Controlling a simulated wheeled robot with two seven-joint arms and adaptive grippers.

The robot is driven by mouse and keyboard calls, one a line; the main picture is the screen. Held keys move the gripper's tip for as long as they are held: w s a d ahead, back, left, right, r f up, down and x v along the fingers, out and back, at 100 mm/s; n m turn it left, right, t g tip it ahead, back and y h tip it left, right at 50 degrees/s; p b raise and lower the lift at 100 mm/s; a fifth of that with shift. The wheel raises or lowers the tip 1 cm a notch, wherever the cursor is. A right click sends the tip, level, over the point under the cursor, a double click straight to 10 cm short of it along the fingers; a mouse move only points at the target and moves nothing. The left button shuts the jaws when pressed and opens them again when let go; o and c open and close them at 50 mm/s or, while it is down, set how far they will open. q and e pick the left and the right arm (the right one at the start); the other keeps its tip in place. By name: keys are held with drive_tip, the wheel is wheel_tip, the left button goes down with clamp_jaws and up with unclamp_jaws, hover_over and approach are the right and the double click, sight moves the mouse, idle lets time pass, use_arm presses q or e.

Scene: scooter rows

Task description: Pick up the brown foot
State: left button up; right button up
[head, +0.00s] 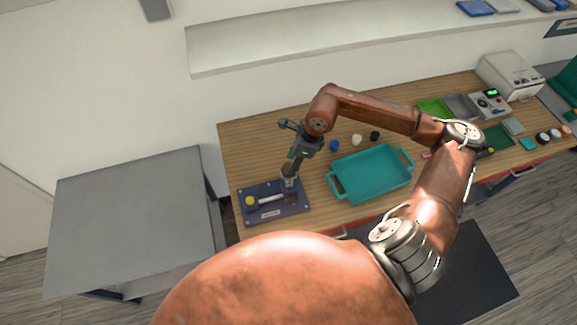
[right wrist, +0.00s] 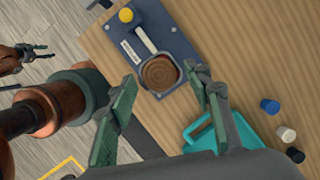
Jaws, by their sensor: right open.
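A brown round thing with ring-like grain (right wrist: 160,73), which looks like the brown foot, sits in a rounded grey holder on the dark blue plate (right wrist: 190,48). My right gripper (right wrist: 164,86) is open, with one finger on each side of it in the right wrist view and nothing between them. My left gripper (right wrist: 38,52) shows small at the left of the right wrist view, away from the table.
The plate also bears a yellow knob (head: 250,201) and a pale bar (head: 271,199). A teal tray (head: 337,184) stands to its right. Blue (head: 334,145), white (head: 356,139) and black (head: 375,135) small pieces stand behind the tray.

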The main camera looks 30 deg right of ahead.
drive_tip(key=shift+w+a+f, duration=0.1)
drive_tip(key=shift+a+f, duration=0.1)
drive_tip(key=shift+f, duration=0.45)
drive_tip(key=shift+c, duration=0.5)
drive_tip(key=c, duration=1)
drive_tip(key=shift+r, duration=0.15)
